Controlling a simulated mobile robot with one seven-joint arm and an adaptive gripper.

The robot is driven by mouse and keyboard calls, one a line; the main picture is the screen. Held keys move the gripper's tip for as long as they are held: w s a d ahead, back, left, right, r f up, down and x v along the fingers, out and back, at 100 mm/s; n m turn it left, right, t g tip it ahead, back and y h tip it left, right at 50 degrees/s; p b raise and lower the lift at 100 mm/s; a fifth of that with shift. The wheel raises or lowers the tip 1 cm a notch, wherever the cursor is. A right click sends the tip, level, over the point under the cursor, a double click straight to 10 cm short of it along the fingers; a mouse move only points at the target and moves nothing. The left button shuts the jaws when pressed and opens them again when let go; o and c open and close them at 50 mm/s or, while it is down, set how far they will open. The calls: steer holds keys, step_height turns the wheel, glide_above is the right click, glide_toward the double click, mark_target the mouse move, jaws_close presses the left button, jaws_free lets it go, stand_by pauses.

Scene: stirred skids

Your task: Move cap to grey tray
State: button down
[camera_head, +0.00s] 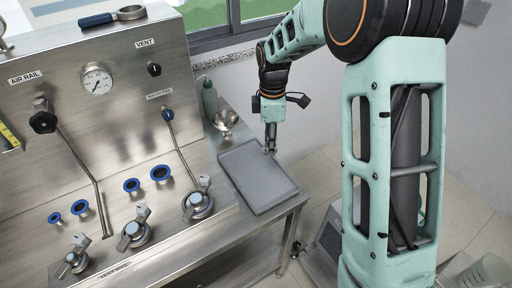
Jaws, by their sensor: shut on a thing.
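The grey tray (256,178) lies flat on the steel bench at the right end of the skid, and its surface looks empty. My gripper (271,149) points down at the tray's far right edge. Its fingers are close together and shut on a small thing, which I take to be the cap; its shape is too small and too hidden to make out. I cannot tell whether the fingers touch the tray. Several blue-rimmed round pieces with dark centres, one of them here (160,173), sit on the skid's steel top.
Valves with handles (197,204) and bent pipes rise from the skid on the left. The panel carries a gauge (97,80). The bench edge drops to the floor right of the tray.

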steer(key=w+a+f+n, duration=0.1)
steer(key=a+f+n, duration=0.25)
steer(key=n, duration=0.25)
steer(key=b, duration=0.7)
glide_above(256, 174)
step_height(256, 174, down, 8)
steer(key=shift+f, duration=0.2)
steer(key=shift+f+b, duration=0.6)
steer(key=shift+f, duration=0.05)
steer(key=c, duration=1.4)
jaws_free()
steer(key=shift+c, duration=0.2)
step_height(256, 174, up, 7)
steer(key=p, duration=0.4)
steer(key=shift+p, duration=0.4)
